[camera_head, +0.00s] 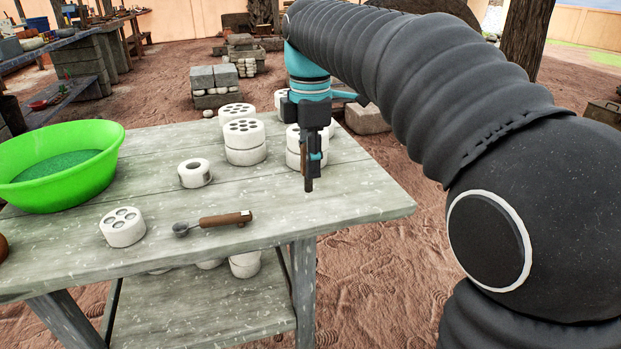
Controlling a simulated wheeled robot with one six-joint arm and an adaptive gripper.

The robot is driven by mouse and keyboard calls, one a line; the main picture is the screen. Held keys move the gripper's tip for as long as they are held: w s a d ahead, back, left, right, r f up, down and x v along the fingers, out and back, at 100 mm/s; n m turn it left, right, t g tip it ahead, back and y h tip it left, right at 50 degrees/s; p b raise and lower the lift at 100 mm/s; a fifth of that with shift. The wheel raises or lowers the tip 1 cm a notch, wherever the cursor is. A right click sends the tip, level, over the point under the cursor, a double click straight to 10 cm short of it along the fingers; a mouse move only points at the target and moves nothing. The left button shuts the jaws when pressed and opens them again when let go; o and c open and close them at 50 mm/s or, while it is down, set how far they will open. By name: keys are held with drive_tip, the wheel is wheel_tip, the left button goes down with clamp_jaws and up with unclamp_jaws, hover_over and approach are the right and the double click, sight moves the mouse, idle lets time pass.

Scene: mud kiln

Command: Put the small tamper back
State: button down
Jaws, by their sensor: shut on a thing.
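My gripper (309,178) points down over the right part of the table, in front of a stack of white discs. It is shut on a small, mostly hidden thing with a brown part, which I take to be the small tamper (304,152). The fingers cover most of it, so its shape and lower end are unclear. A white ring with one round hole (194,172) sits on the table to the left of my gripper. I cannot tell whether it is the tamper's place.
The weathered table (345,200) carries a green basin (65,165), a white holed disc (122,227) and a metal scoop with a wooden handle (212,222). Stacked holed discs (244,142) stand at the back. The right front of the tabletop is clear.

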sight(310, 191)
drive_tip(key=shift+f+b, duration=0.3)
drive_tip(key=shift+f, duration=1.6)
drive_tip(key=shift+f, duration=0.15)
drive_tip(key=c, duration=1)
unclamp_jaws()
drive_tip(key=shift+o, duration=0.2)
wheel_tip(310, 191, up, 12)
drive_tip(key=shift+r+p, duration=0.15)
drive_tip(key=shift+p, duration=1.1)
drive_tip(key=s+d+f+m+t, duration=0.2)
drive_tip(key=s+d+f+m, duration=0.5)
drive_tip(key=s+f+m, duration=0.2)
drive_tip(key=s+d+f+m+t, duration=0.3)
drive_tip(key=s+d+f+m, duration=0.4)
drive_tip(key=s+f+m, duration=0.3)
drive_tip(key=shift+s+d+f+m+t, duration=0.2)
drive_tip(key=shift+s+f+m+t, duration=0.1)
drive_tip(key=shift+s+m, duration=0.75)
